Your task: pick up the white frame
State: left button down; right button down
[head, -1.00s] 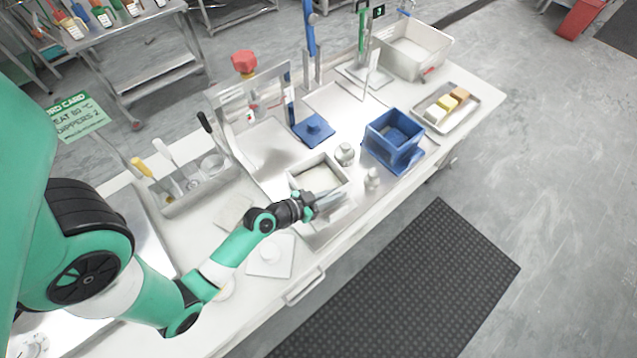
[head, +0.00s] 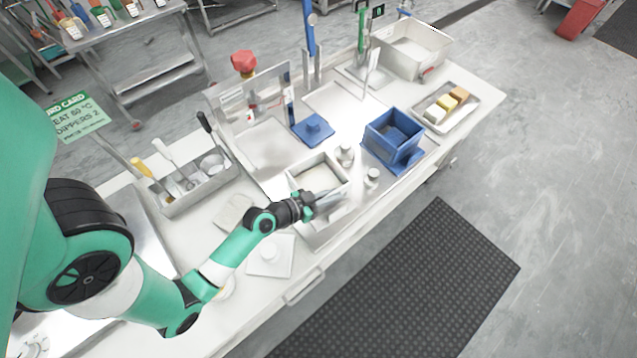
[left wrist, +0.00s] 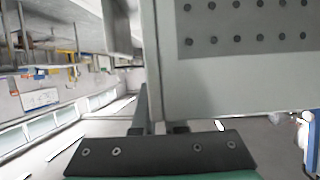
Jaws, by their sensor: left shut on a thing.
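The white frame (head: 338,165) is a square, open-topped, pale box-like piece near the middle of the counter in the head view. My left gripper (head: 313,202) is at its front side and is shut on its near wall. In the left wrist view the pale wall of the frame (left wrist: 235,85) fills the upper right, with its edge between the fingers (left wrist: 160,128). The head view does not clearly show whether the frame's underside touches the counter. My right gripper is in neither view.
Small metal knobs (head: 345,155) stand close to the frame's right. A blue box (head: 393,138) and a tray of blocks (head: 447,106) are further right. A utensil caddy (head: 190,187) is left. A blue handled plate (head: 313,129) lies behind.

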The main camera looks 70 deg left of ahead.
pick_arm(q)
jog(key=shift+r, duration=0.45)
notch_tip(320, 180, up, 3)
jog(key=shift+f+p, duration=0.2)
jog(key=shift+p, duration=0.7)
jog(key=s+d+r+p, duration=0.4)
jog(key=d+r, duration=0.5)
jog(key=d, duration=0.4)
jog(key=shift+s+d+r, duration=0.15)
jog(key=shift+s+r, duration=0.1)
jog(key=shift+s, duration=0.1)
